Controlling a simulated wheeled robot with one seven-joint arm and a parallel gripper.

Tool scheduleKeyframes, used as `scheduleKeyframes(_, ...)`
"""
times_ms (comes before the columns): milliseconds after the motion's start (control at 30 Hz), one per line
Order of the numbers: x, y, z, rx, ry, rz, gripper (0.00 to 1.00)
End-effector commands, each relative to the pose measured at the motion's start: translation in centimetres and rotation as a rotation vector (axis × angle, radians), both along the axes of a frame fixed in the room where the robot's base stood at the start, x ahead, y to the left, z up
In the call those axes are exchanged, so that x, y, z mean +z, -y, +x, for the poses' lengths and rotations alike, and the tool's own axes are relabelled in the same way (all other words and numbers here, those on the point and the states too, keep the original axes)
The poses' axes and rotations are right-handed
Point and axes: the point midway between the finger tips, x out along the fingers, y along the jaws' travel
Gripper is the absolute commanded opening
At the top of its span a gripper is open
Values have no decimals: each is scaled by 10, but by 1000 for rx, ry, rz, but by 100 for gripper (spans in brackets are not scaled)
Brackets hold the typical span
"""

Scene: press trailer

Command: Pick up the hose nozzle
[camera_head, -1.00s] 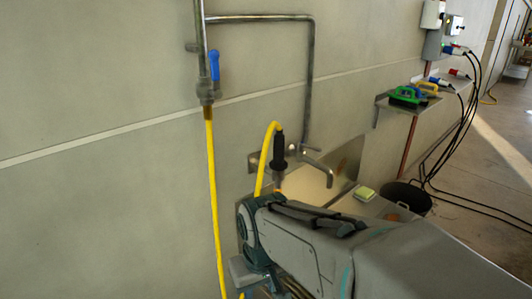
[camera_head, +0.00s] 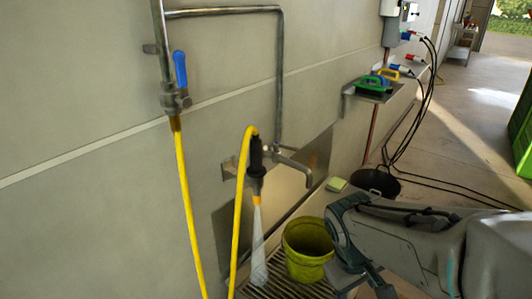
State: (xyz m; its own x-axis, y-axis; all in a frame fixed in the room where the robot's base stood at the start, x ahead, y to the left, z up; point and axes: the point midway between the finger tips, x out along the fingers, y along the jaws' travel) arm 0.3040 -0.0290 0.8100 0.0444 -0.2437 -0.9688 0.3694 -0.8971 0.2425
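The hose nozzle (camera_head: 256,160) has a black grip and an orange tip. It hangs upright, tip down, at a small bracket on the wall, with the yellow hose (camera_head: 239,200) looping over into its top. A pale translucent cone, like spray, reaches down from the tip to the grating. The end of my arm with my gripper (camera_head: 347,274) is low and to the right of the nozzle, well apart from it and beside the green bucket.
A yellow-green bucket (camera_head: 307,249) stands on the metal grating (camera_head: 282,288). A tap (camera_head: 292,166) sticks out right of the nozzle. A blue-handled valve (camera_head: 180,70) feeds the hose. A black bucket (camera_head: 376,182) and cables stand further right. The floor beyond is mostly free.

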Motion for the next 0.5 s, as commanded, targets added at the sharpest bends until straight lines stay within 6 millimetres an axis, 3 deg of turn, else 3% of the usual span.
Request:
scheduleKeyframes(267, 17, 13, 62, 629, -165, -519, 55)
scheduleKeyframes(367, 30, 1, 94, 854, -195, -725, 55)
scheduleKeyframes(500, 51, -41, 140, 1162, -205, -1034, 55)
